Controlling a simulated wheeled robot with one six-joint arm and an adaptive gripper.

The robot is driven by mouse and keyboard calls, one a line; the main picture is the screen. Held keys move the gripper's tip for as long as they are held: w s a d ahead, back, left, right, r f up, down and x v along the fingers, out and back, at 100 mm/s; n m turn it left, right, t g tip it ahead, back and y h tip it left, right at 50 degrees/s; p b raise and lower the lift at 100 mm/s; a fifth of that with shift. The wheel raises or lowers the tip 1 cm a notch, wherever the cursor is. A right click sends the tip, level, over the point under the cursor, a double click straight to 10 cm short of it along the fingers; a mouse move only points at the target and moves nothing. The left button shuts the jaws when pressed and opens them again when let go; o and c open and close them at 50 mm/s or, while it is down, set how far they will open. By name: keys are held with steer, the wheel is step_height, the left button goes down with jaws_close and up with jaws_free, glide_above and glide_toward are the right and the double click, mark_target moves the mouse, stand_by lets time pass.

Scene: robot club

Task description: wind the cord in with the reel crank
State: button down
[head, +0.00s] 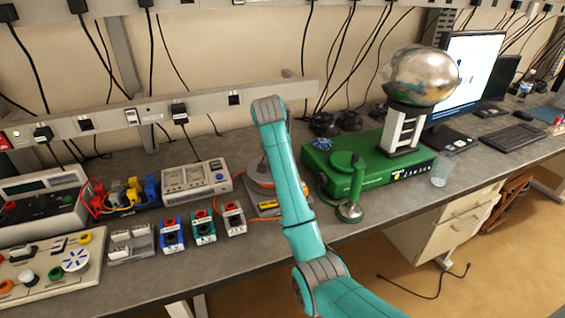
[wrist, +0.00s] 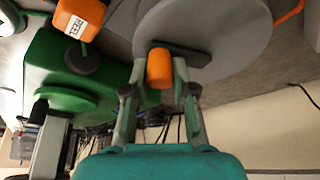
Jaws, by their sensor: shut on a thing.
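The grey reel (wrist: 225,35) fills the upper middle of the wrist view, with a dark crank arm (wrist: 183,52) across its face. An orange crank knob (wrist: 160,68) stands out from the crank. My gripper (wrist: 160,85) is shut on this knob, one finger on each side. In the head view my teal arm hides the gripper and most of the reel; part of the reel (head: 257,181) shows left of the arm. A piece of orange cord (wrist: 290,13) shows beside the reel. An orange block labelled REEL (wrist: 80,18) is near it.
A green box (head: 378,178) with a green-handled metal tool (head: 349,208) stands right of my arm. A clear cup (head: 442,173) is near the bench edge. Small switch boxes (head: 203,226) and a grey instrument (head: 196,182) stand left.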

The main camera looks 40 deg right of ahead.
stand_by(0.5)
steer(key=c, duration=0.9)
jaws_free()
steer(key=shift+c, duration=0.2)
